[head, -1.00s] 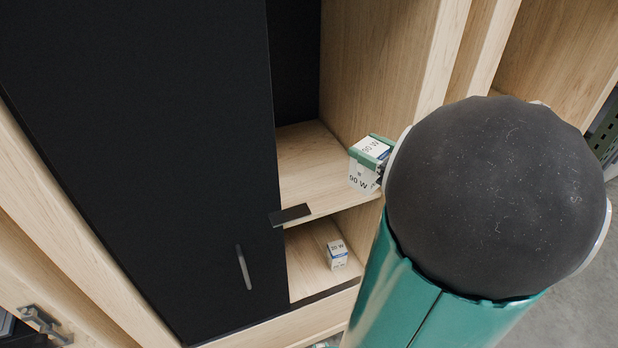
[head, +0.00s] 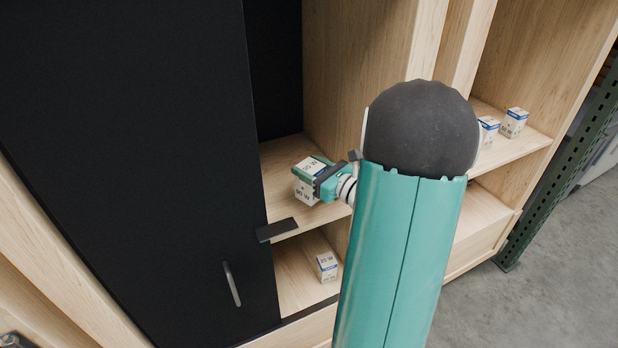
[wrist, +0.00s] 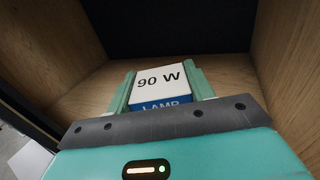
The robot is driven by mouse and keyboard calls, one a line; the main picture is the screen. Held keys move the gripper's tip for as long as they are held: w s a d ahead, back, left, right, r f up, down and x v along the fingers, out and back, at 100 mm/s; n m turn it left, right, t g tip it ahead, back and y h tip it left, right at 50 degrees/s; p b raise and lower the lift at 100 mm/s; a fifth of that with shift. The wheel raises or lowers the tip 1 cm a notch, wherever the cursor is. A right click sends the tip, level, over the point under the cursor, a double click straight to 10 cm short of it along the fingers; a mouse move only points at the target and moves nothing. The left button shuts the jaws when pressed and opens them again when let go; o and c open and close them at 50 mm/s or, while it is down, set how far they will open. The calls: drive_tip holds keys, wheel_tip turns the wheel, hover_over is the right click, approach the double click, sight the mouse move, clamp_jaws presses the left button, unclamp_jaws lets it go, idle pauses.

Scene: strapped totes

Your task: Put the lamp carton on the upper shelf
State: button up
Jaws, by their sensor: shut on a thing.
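The lamp carton (head: 306,190) is a small white box with a blue band, marked 90 W. My gripper (head: 311,176) is shut on it, with green fingers on two sides. In the head view it is in the opening of the upper shelf (head: 283,182), behind the edge of the black door. In the wrist view the carton (wrist: 160,84) sits between the two fingers (wrist: 161,92), its 90 W face and blue LAMP face showing. The shelf's wooden floor and dark back lie beyond it. I cannot tell whether the carton touches the shelf board.
A black sliding door (head: 130,130) with a handle covers the left. A dark plate (head: 277,230) sticks out at the shelf's front edge. Another carton (head: 327,267) stands on the lower shelf. Two cartons (head: 514,122) (head: 488,131) stand on a shelf to the right.

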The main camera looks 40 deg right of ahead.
drive_tip(key=shift+w+f, duration=0.15)
drive_tip(key=shift+f, duration=0.75)
drive_tip(key=shift+w+f, duration=0.1)
drive_tip(key=shift+f, duration=0.8)
drive_tip(key=shift+f, duration=0.1)
drive_tip(key=o, duration=1)
drive_tip(key=shift+s, duration=0.2)
drive_tip(key=s, duration=0.7)
drive_tip(key=s+d, duration=0.1)
drive_tip(key=s, duration=0.3)
drive_tip(key=shift+s+d, duration=0.1)
drive_tip(key=shift+s, duration=0.15)
